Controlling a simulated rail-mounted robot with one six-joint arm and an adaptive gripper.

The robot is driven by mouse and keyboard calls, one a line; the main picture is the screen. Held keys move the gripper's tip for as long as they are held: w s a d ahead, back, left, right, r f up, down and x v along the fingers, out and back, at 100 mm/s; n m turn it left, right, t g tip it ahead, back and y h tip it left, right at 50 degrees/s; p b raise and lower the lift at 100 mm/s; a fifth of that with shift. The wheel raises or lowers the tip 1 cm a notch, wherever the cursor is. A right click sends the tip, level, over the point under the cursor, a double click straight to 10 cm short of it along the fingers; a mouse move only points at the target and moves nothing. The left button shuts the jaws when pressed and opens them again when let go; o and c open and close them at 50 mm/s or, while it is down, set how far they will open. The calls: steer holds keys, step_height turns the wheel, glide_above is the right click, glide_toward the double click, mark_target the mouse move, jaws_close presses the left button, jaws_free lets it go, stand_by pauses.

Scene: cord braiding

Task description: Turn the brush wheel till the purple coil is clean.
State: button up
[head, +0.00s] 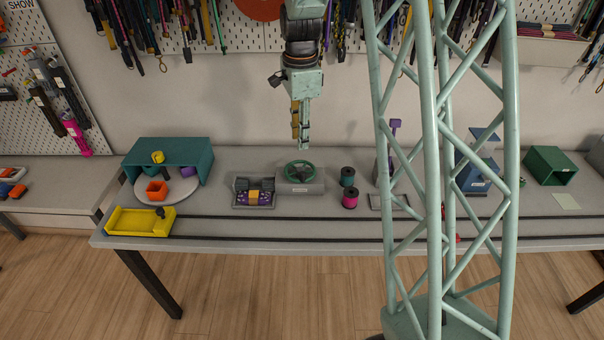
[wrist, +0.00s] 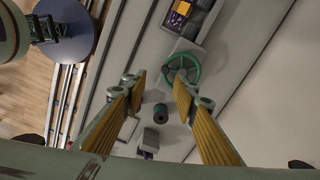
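The green brush wheel (head: 299,171), a spoked handwheel, sits on a grey housing (head: 300,188) near the table's middle. It also shows in the wrist view (wrist: 182,69), beyond the fingertips. Left of it stands a small grey unit (head: 238,205) with dark blocks and a purple coil (head: 253,198) speckled with yellow. Purple and yellow bits also show at the wrist view's top (wrist: 180,12); how dirty the coil is I cannot tell. My gripper (head: 302,146) points down above the wheel, apart from it. In the wrist view its fingers (wrist: 160,86) are spread and empty.
A teal spool (head: 348,176) and a pink spool (head: 350,199) stand right of the wheel. A yellow tray (head: 128,222) and a teal shelter (head: 190,149) over a round plate are at left. Dark rails (head: 270,217) run along the front. My lattice column blocks the right.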

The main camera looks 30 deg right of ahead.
steer(key=m, duration=0.2)
glide_above(302, 172)
steer(key=shift+s+f, duration=0.15)
steer(key=shift+f, duration=2)
steer(key=shift+f, duration=6.9)
steer(key=shift+c, duration=0.4)
steer(key=c, duration=0.8)
